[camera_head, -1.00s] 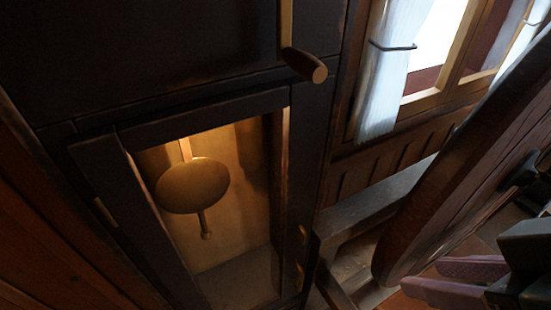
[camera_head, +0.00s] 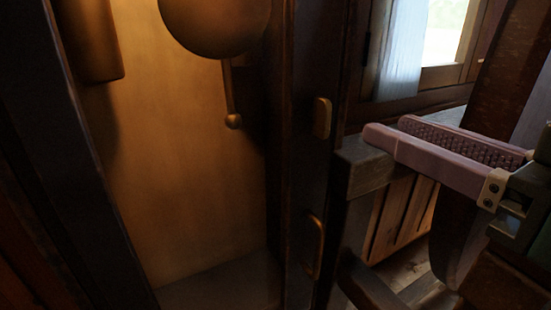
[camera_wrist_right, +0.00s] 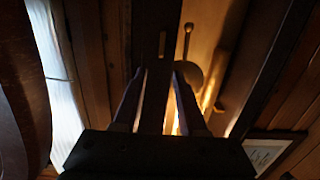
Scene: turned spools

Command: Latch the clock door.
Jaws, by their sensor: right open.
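The clock door (camera_head: 302,60) has a dark wooden frame around a lit opening and fills the left half of the head view. A round pendulum bob (camera_head: 215,22) hangs inside. A small brass latch piece (camera_head: 322,117) is on the dark upright at the right, with a brass handle (camera_head: 314,246) lower down. I cannot tell whether the door sits flush. My right gripper (camera_head: 388,128) is open and empty, with its pinkish fingers pointing left, to the right of the latch piece. In the wrist view, the dark upright and pendulum bob (camera_wrist_right: 191,74) show beyond the fingers (camera_wrist_right: 160,72). My left gripper is not in view.
A window with a pale curtain (camera_head: 400,50) is at the upper right. A grey wooden ledge (camera_head: 365,170) stands beside the clock below my right fingers. A framed picture (camera_wrist_right: 266,152) shows at the lower right of the wrist view.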

